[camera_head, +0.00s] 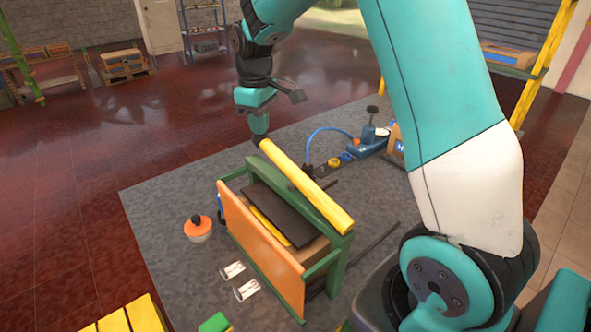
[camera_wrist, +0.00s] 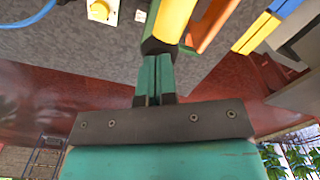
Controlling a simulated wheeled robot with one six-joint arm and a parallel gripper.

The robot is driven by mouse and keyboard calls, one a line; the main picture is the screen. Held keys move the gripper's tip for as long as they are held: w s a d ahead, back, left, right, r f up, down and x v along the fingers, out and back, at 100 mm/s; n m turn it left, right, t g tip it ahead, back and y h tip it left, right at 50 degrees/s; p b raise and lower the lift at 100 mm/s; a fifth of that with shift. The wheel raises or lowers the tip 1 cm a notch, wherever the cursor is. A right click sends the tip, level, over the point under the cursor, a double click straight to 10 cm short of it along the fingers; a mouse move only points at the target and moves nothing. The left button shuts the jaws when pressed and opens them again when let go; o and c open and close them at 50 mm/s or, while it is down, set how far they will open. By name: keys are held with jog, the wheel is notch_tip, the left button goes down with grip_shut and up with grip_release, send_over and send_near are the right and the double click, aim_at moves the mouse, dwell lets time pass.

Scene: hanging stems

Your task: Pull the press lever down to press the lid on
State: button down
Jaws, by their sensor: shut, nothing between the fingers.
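A thick yellow bar (camera_head: 305,185) lies slantwise over a green frame with an orange side panel (camera_head: 258,245); it looks like the press lever, though I cannot be sure. My gripper (camera_head: 258,138) is at the bar's far left end, pointing down. In the wrist view the shut, empty fingers (camera_wrist: 154,60) reach to the bar's dark end cap (camera_wrist: 157,46), with the yellow bar (camera_wrist: 172,20) beyond. I cannot tell whether they touch. No lid can be made out for certain.
An orange-topped container (camera_head: 198,229) stands on the grey mat (camera_head: 160,205), left of the frame. A blue device (camera_head: 370,143) with a black knob and a blue hose (camera_head: 325,131) stand behind. White cards (camera_head: 245,290) lie in front. The mat's left side is mostly clear.

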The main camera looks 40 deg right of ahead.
aim_at(260, 139)
jog(key=shift+f+b, duration=0.6)
jog(key=shift+f, duration=0.5)
jog(key=shift+f+b, duration=0.45)
jog(key=shift+f, duration=1.35)
dwell(4.6)
